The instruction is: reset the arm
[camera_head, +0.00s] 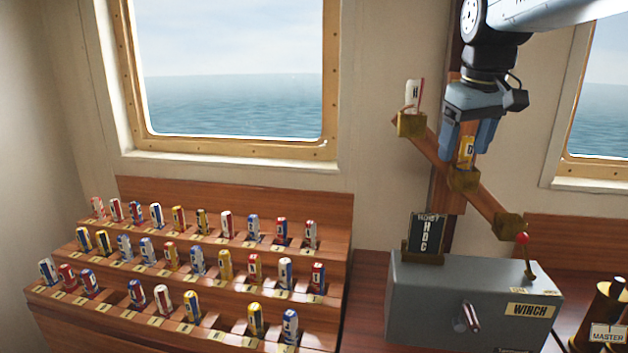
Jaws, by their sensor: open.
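My gripper (468,145) hangs pointing down from my arm in the upper right, in front of the wooden post. Its blue fingers are at the yellow rolled piece marked D (467,150), which stands in the middle brass holder (463,179) of the slanted wooden bar (432,152). The jaws are open around or just in front of this piece; I cannot tell which. A white and red rolled piece marked H (414,95) stands in the upper left holder (411,124). The lower right holder (509,226) shows no piece.
A stepped wooden rack (190,330) at left holds several coloured rolls in labelled slots, some slots empty. A grey winch box (440,290) with a red-knobbed lever (525,255) and a small HDC board (425,236) stands below my gripper. Brass MASTER gear (604,305) is at far right.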

